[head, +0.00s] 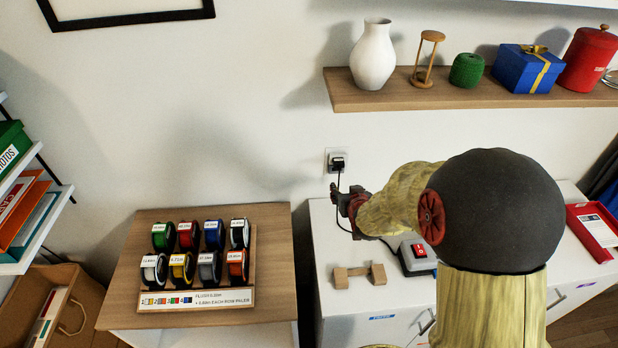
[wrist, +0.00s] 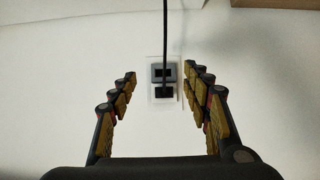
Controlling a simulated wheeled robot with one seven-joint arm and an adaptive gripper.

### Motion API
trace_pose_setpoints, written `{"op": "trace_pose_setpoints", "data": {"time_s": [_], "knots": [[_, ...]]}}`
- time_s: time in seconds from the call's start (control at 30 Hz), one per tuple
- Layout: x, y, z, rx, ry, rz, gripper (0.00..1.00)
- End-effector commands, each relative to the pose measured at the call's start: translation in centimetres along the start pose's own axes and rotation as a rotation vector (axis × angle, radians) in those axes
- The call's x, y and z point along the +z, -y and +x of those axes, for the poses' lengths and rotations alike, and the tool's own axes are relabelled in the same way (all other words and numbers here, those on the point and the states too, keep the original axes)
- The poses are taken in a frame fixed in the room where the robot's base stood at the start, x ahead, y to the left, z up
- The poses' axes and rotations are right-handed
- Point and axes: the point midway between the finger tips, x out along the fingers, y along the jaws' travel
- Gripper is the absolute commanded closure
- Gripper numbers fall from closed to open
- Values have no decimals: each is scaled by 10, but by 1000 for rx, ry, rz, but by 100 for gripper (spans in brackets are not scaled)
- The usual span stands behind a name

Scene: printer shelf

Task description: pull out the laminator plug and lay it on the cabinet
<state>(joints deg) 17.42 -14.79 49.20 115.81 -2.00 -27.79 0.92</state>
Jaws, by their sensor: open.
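The black plug (head: 338,162) sits in the wall outlet (head: 329,169) above the white cabinet (head: 327,236). Its black cable hangs down behind my gripper, and a cable shows again by a grey device with a red switch (head: 418,253), partly hidden by my arm. In the wrist view, the plug (wrist: 165,92) is in the outlet plate (wrist: 152,97), with the cable (wrist: 165,35) running to the top edge. My gripper (wrist: 159,82) is open and empty, its fingers on either side of the outlet in that view. In the head view, my gripper (head: 345,200) is just below the outlet.
A small wooden stand (head: 358,274) is on the cabinet, with bare top around it. A red tray (head: 594,232) is at its right. A wooden table (head: 155,216) with a rack of several spools is left. A wall shelf (head: 370,97) with a vase and other items hangs above.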

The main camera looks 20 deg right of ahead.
Motion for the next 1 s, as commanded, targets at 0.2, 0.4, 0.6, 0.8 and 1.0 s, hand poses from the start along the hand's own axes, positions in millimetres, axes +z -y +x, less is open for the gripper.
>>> {"op": "trace_pose_setpoints", "data": {"time_s": [0.2, 0.4, 0.6, 0.8, 1.0], "knots": [[-43, 1, -2, -3, -149, 1, 52], [-51, 1, 8, -4, -175, 2, 52], [-55, 1, 37, -4, -174, 2, 52], [-60, 1, 62, -4, -174, 2, 52], [-63, 1, 73, -4, -174, 2, 52]]}}
